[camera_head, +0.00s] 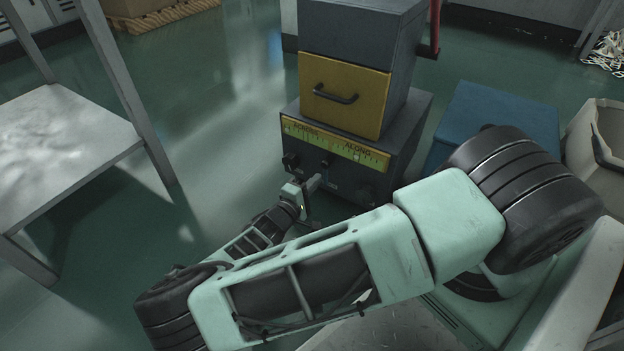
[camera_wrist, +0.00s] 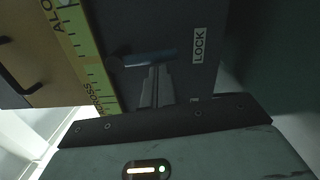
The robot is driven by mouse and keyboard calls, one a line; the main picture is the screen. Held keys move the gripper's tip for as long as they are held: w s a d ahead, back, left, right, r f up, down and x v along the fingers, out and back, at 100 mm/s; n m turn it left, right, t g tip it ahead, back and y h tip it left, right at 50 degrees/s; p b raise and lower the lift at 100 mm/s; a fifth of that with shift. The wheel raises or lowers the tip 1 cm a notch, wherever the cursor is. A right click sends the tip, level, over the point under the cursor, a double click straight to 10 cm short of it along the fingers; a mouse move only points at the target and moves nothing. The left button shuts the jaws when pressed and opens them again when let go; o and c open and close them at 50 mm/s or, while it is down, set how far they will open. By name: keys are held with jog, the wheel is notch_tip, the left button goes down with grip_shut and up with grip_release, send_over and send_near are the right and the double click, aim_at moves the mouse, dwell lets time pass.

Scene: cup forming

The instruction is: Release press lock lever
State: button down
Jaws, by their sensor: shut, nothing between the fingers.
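The press (camera_head: 350,150) is a dark grey cabinet with a yellow drawer front and a green scale strip marked ACROSS and ALONG. In the wrist view, a white LOCK label (camera_wrist: 198,46) is on its dark panel. Beside the label a short horizontal bar (camera_wrist: 135,61), bluish on top, looks like the lock lever. My gripper (camera_head: 316,183) is at the lower front of the press. In the wrist view its shut, empty fingers (camera_wrist: 155,72) reach up to the bar and partly overlap it. I cannot tell whether they touch it.
A red handle (camera_head: 435,28) is on the press's upper right side. Small dark knobs (camera_head: 290,162) sit below the scale. A blue box (camera_head: 495,122) and a pale bin (camera_head: 600,140) stand to the right. A grey table (camera_head: 60,135) is at left, with open floor between.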

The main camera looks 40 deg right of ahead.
jog(key=s+d+r+n+p, duration=0.2)
jog(key=s+n+p, duration=0.4)
jog(key=n+p, duration=0.5)
jog(key=shift+d+r+n+t, duration=0.15)
jog(key=shift+r+n+t, duration=0.2)
jog(key=shift+n, duration=1.75)
jog(key=shift+f+t, duration=0.1)
jog(key=shift+t, duration=0.15)
jog(key=shift+p, duration=0.3)
jog(key=p+v, duration=0.3)
jog(key=v, duration=1.4)
jog(key=shift+a+f, duration=0.2)
jog(key=shift+a, duration=0.05)
